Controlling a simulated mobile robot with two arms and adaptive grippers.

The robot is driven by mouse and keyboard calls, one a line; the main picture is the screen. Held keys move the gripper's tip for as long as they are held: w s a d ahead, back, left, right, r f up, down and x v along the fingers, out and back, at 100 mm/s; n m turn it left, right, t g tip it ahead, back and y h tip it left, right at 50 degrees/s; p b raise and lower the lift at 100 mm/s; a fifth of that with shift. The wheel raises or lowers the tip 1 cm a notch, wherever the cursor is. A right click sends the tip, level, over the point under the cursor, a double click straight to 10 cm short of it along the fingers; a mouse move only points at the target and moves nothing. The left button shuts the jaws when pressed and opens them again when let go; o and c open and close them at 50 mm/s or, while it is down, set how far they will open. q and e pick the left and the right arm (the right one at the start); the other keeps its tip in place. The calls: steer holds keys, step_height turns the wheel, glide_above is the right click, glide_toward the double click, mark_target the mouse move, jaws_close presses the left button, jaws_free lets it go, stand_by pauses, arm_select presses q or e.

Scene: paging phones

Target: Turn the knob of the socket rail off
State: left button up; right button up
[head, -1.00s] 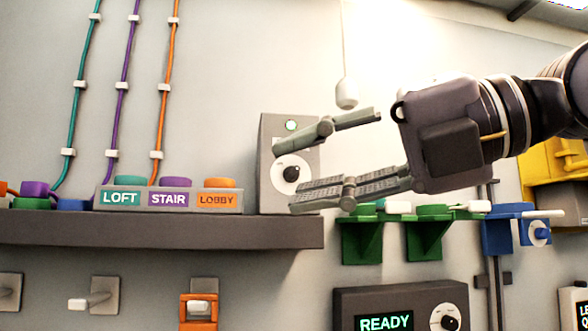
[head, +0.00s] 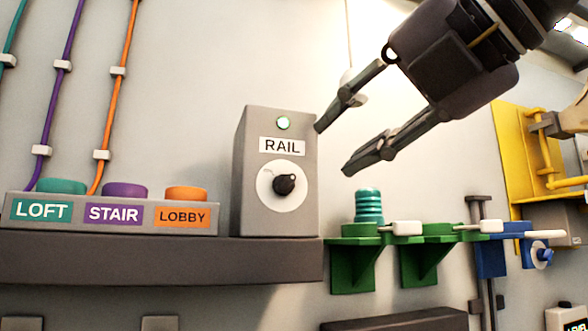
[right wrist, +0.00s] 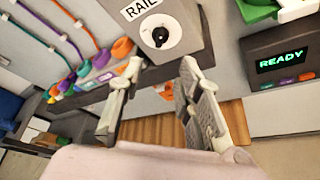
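The socket rail's control is a grey box (head: 250,215) labelled RAIL, standing on a dark shelf. Its dark round knob (head: 285,184) sits on a white dial, and I cannot tell its exact setting. A green lamp (head: 284,123) above the label is lit. My right gripper (head: 332,151) is open and empty, to the right of the box and apart from the knob. In the right wrist view, the knob (right wrist: 160,36) shows beyond the open right fingers (right wrist: 161,68). My left gripper is not in view.
A grey strip with LOFT, STAIR and LOBBY buttons (head: 110,226) stands left of the box on the dark shelf (head: 150,262). Green brackets (head: 352,262), one bearing a teal ribbed piece (head: 369,207), lie below right. A READY panel (right wrist: 284,62) shows in the wrist view.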

mark_target(287, 184)
steer(key=p+x, duration=0.2)
steer(key=x, duration=0.7)
steer(key=shift+w+a, duration=0.3)
steer(key=shift+w+a+f, duration=0.15)
steer(key=shift+w+a, duration=0.1)
steer(key=shift+w, duration=0.2)
steer(key=shift+s, duration=0.1)
steer(key=shift+c, duration=1.3)
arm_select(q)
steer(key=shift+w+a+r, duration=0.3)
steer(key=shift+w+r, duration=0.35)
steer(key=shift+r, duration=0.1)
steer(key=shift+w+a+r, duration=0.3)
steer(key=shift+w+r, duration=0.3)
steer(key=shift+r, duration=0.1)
arm_select(e)
jaws_close()
